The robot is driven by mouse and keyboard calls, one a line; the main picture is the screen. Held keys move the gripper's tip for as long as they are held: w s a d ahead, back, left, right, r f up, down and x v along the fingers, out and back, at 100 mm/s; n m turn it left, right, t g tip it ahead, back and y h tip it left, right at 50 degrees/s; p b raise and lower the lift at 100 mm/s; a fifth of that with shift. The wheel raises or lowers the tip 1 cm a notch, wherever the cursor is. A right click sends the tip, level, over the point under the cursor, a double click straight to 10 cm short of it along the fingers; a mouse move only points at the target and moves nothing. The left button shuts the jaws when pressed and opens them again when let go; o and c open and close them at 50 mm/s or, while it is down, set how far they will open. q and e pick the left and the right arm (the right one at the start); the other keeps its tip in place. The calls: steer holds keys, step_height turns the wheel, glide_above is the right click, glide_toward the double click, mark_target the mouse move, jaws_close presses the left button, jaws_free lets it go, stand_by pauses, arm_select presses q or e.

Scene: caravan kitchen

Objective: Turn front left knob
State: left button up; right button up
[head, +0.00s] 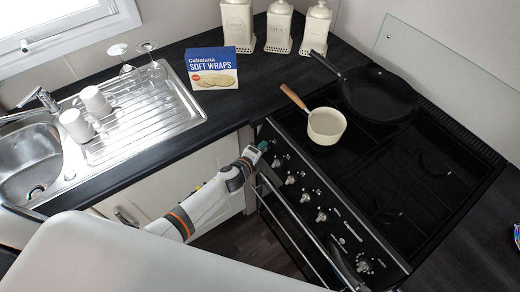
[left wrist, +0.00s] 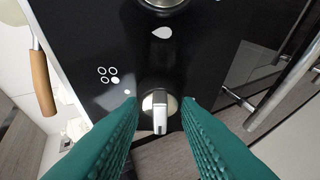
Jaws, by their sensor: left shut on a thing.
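The stove (head: 335,195) has a row of silver knobs along its front panel. My left gripper (head: 264,147) is at the left end of that row, with its green fingers over the knob there. In the left wrist view, the silver front left knob (left wrist: 160,112) stands between the two green ribbed fingers of the left gripper (left wrist: 161,104). The fingers are shut on the knob, one on each side. The knob's grip points straight down the picture. A burner symbol with one filled circle is printed beside it. My right gripper is not in view.
A cream saucepan (head: 326,126) with a wooden handle stands on the hob, its handle jutting over the left side. A black frying pan (head: 379,94) is behind it. The oven handle (head: 300,228) runs below the knobs. A soft wraps box (head: 213,68) stands on the counter.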

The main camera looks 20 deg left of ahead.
arm_select(q)
steer(key=o, duration=1)
steer(key=shift+c, duration=0.2)
steer(key=v, duration=1.2)
steer(key=shift+p, duration=0.35)
